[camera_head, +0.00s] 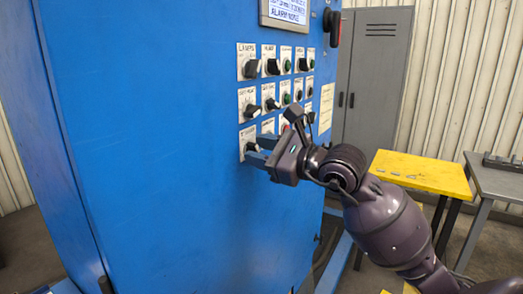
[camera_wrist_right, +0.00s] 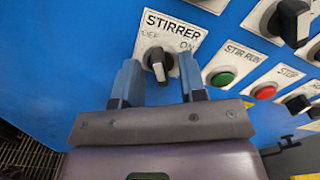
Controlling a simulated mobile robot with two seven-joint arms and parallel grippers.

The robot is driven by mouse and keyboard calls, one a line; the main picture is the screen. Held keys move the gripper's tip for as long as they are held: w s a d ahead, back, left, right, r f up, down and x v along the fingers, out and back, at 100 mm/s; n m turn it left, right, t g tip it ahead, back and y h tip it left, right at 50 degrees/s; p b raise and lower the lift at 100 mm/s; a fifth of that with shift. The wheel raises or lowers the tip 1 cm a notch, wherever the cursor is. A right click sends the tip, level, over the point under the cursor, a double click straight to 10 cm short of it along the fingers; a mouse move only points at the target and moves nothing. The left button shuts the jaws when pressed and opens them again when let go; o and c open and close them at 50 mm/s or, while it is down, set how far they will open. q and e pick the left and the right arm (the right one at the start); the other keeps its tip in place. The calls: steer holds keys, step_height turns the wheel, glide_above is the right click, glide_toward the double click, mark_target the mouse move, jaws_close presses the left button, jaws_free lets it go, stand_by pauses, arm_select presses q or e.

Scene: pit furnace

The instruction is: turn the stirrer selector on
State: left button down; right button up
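The stirrer selector (camera_wrist_right: 157,63) is a black knob on a white plate marked STIRRER, with OFF at upper left and ON at upper right. A pale mark shows near its lower end; I cannot tell for sure which label it is set to. In the head view the selector (camera_head: 251,147) is at the lower left of the switch rows, partly hidden by my gripper. My right gripper (camera_wrist_right: 159,68) is open, its blue fingers on either side of the knob, with gaps showing; contact is not visible. It also shows in the head view (camera_head: 258,151). My left gripper is not in view.
The blue cabinet (camera_head: 150,150) carries several rows of other knobs and buttons. The green STIR RUN button (camera_wrist_right: 222,79) and red STOP button (camera_wrist_right: 264,92) are close to the right finger. A yellow table (camera_head: 420,172) and grey locker (camera_head: 375,80) stand at right.

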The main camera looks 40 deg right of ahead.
jaws_close()
